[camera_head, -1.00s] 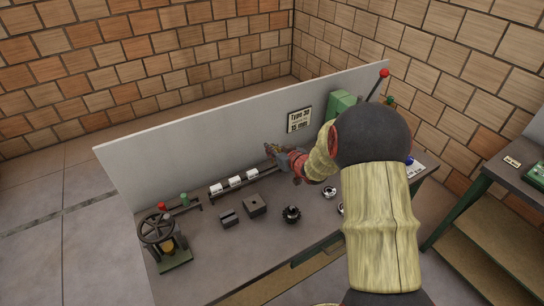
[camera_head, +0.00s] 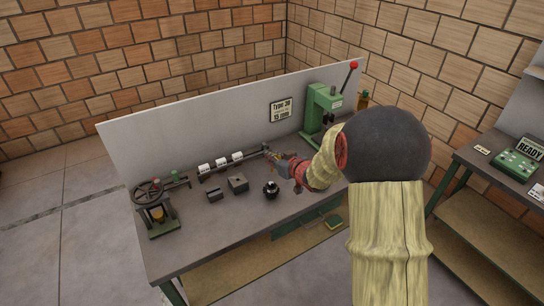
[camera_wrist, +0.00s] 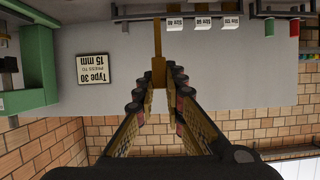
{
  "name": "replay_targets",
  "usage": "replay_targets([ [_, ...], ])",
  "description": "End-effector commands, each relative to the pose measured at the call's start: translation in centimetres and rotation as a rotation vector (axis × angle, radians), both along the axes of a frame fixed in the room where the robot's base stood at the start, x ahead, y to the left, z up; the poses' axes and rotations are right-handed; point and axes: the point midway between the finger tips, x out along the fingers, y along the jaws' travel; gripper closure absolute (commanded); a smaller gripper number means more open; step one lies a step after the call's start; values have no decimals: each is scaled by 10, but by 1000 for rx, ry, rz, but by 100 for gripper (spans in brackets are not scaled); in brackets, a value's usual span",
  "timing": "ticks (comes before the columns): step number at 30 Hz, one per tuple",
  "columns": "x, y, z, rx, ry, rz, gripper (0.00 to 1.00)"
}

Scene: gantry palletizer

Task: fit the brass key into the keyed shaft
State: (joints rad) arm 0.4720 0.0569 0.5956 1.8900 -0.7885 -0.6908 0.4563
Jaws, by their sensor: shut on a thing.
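My gripper (camera_wrist: 160,84) is shut on a brass key (camera_wrist: 157,62), a block with a long thin stem pointing up in the wrist view. In the head view my gripper (camera_head: 276,160) is above the back of the bench, by the right end of the rail; the key is too small there to make out clearly. I cannot surely pick out the keyed shaft. A dark toothed round part (camera_head: 271,189) sits on the bench in front of my gripper.
White "Size" blocks (camera_head: 221,162) line a rail. Two dark blocks (camera_head: 237,183) lie in front. A handwheel press (camera_head: 155,208) stands left, a green lever press (camera_head: 322,108) right. A sign (camera_head: 281,110) hangs on the grey back panel (camera_head: 215,120). A second bench (camera_head: 490,165) stands right.

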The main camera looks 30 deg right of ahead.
Motion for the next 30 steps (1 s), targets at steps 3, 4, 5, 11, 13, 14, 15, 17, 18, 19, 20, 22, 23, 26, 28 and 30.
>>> replay_targets([
  [3, 0, 0, 0, 0, 0, 0, 100],
  [4, 0, 0, 0, 0, 0, 0, 100],
  [5, 0, 0, 0, 0, 0, 0, 100],
  [11, 0, 0, -5, -1, 0, 0, 100],
  [13, 0, 0, -9, -1, 0, 0, 100],
  [14, 0, 0, -12, -1, 0, 0, 100],
  [15, 0, 0, -15, 0, 0, 0, 100],
  [17, 0, 0, -20, -1, 1, 0, 100],
  [18, 0, 0, -24, -1, 1, 0, 100],
  [19, 0, 0, -26, -1, 1, 0, 100],
  [20, 0, 0, -29, -1, 1, 0, 100],
  [22, 0, 0, -36, -1, 1, 0, 100],
  [23, 0, 0, -38, -1, 1, 0, 100],
  [26, 0, 0, -47, -1, 1, 0, 100],
  [28, 0, 0, -52, -1, 1, 0, 100],
  [30, 0, 0, -55, -1, 1, 0, 100],
])
